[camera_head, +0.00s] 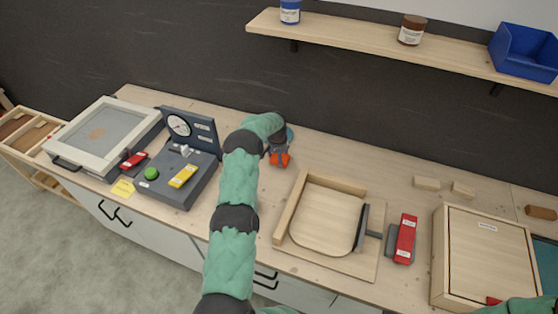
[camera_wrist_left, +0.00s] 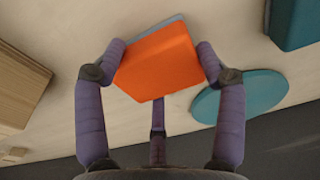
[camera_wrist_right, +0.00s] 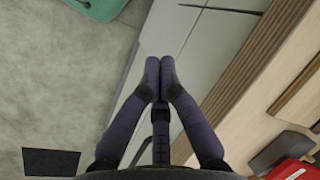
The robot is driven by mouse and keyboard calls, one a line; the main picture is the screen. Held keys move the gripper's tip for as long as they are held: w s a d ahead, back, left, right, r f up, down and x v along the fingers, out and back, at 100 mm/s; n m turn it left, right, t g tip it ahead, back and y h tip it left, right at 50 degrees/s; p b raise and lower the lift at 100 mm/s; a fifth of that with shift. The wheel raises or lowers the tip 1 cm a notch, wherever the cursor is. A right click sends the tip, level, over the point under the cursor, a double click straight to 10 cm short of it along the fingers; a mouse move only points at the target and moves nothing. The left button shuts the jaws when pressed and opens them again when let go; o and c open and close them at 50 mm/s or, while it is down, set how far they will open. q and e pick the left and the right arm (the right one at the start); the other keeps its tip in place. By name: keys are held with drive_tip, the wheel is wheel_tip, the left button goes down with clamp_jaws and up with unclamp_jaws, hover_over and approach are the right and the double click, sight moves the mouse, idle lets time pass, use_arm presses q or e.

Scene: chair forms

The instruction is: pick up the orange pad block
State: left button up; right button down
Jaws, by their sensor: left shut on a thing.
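The orange pad block (camera_wrist_left: 158,62) is between the fingers of my left gripper (camera_wrist_left: 160,70) in the left wrist view. The fingers are shut on its two sides. In the head view the orange block (camera_head: 279,160) shows at the end of my left arm, near the back of the bench; I cannot tell whether it is clear of the surface. My right gripper (camera_wrist_right: 160,75) is shut and empty, its fingertips together, in front of the bench edge over the floor.
A teal disc (camera_wrist_left: 240,96) lies beside the block. A wooden form with a clamp (camera_head: 325,215) and a red-handled tool (camera_head: 405,238) are to the right. A dark gauge unit (camera_head: 178,175) and framed box (camera_head: 105,137) stand left. A shelf (camera_head: 360,38) hangs above.

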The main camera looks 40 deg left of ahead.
use_arm(q)
drive_tip(key=shift+r, duration=0.5)
wheel_tip(320, 180, up, 3)
drive_tip(key=shift+s+d+f, duration=0.1)
drive_tip(key=shift+f, duration=0.1)
drive_tip(key=s+d+r, duration=0.9)
drive_tip(key=s, duration=0.1)
drive_tip(key=shift+d+r+p, duration=0.15)
drive_tip(key=shift+r+p, duration=0.05)
drive_tip(key=shift+p, duration=0.15)
